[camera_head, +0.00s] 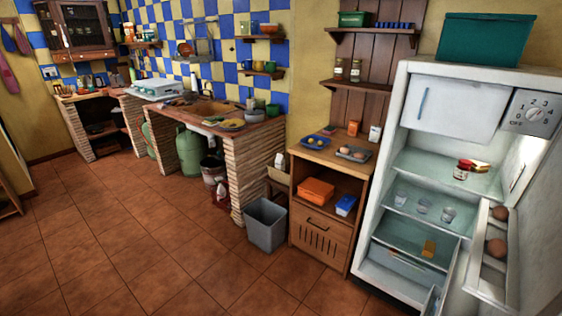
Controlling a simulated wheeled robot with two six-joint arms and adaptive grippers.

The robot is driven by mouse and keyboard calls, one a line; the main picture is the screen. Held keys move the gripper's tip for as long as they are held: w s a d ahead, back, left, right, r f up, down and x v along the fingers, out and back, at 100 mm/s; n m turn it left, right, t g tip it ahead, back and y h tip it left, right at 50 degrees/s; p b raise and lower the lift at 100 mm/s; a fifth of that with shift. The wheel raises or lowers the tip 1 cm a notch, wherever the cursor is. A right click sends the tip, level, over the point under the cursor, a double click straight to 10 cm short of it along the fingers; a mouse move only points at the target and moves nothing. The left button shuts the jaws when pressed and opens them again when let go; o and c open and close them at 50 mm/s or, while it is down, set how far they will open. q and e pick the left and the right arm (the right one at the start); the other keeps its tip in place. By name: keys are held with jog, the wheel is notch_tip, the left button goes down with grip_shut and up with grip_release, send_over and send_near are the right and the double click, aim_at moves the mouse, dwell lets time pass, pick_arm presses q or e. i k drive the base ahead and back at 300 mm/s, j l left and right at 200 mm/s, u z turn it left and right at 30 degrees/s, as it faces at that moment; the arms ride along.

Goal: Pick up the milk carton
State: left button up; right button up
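No milk carton can be made out for certain. Neither of my grippers is in view.
A grey bin (266,224) stands on the floor left of the cabinet. The fridge door (484,278) stands open on the right, with eggs in its shelf. A brick counter (246,172) runs along the wall. The tiled floor (130,255) at left and front is clear.

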aim_at(280, 160)
jog(key=i+j+z, duration=0.35)
jog(key=i+j, duration=0.85)
jog(key=i+j+z, duration=0.1)
jog(key=z, duration=0.3)
jog(key=i+j+z, duration=0.1)
jog(key=j, duration=0.25)
jog(key=i+j+z, duration=0.1)
jog(key=i+j, duration=0.15)
jog(key=j, duration=0.15)
jog(key=i+j+z, duration=0.1)
jog(key=j, duration=0.3)
jog(key=i+j+z, duration=0.1)
jog(key=j, duration=0.3)
jog(key=i+j+z, duration=0.1)
jog(key=j, duration=0.35)
jog(key=i+j+z, duration=0.15)
jog(key=j, duration=0.25)
jog(key=i+j+z, duration=0.1)
jog(key=j, duration=0.35)
jog(key=i, duration=0.05)
